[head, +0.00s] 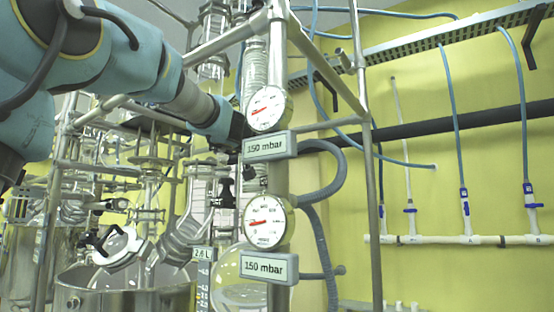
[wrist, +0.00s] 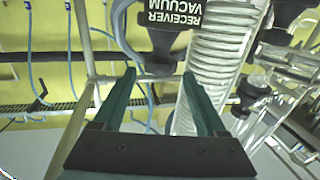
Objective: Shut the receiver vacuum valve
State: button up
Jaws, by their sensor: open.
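The receiver vacuum valve shows in the wrist view as a black handle (wrist: 162,48), with a black label plate (wrist: 175,13) reading "RECEIVER VACUUM" upside down. My gripper (wrist: 160,75) is open, with its two green fingers apart and the tapered lower end of the handle appearing between their tips. I cannot tell whether the fingers touch it. In the head view my gripper (head: 238,133) is beside the upper gauge, its fingertips hidden behind the post and gauge. The valve cannot be made out there.
Two dial gauges, upper (head: 266,108) and lower (head: 266,221), each sit above a "150 mbar" plate. Another black knob (wrist: 252,91) is close on the right in the wrist view, beside a coiled glass condenser (wrist: 213,60). Metal frame posts (head: 365,150) and grey hoses (head: 328,180) crowd the area.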

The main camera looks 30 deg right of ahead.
jog(key=x, duration=0.6)
jog(key=shift+p, duration=0.35)
jog(key=shift+w, duration=0.1)
jog(key=c, duration=1.1)
